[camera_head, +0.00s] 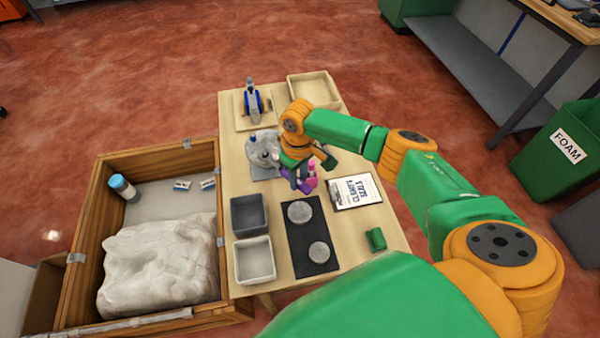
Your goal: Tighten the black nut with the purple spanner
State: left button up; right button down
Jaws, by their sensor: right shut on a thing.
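My right arm reaches in from the right, and its gripper (297,170) is over the middle of the table, beside a grey round fixture (262,146). The gripper is shut on the purple spanner (302,185), of which only a small purple part shows below the fingers. The gripper and wrist hide the rest of the spanner. I cannot make out the black nut; it is too small or hidden near the gripper. A pink item (312,172) stands just right of the spanner; I cannot tell if they touch. My left gripper is not in view.
The wooden table (378,237) also holds a blue-and-grey device (253,104), an empty beige tray (313,88), a dark bin (248,214), a white bin (254,260), a black mat (306,235) with two grey discs, a printed sheet (353,192) and a small green block (376,239). A wooden crate (147,160) adjoins left.

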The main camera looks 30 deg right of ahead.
dwell(0.3)
jog(key=a+m+p, duration=0.2)
jog(key=shift+s+a+p, duration=0.25)
jog(key=shift+p, duration=0.1)
dwell(0.3)
jog(key=a+m+p, duration=0.1)
jog(key=a+m, duration=0.1)
jog(key=shift+a+m, duration=0.25)
jog(key=shift+m, duration=0.15)
dwell(0.3)
jog(key=shift+a, duration=0.15)
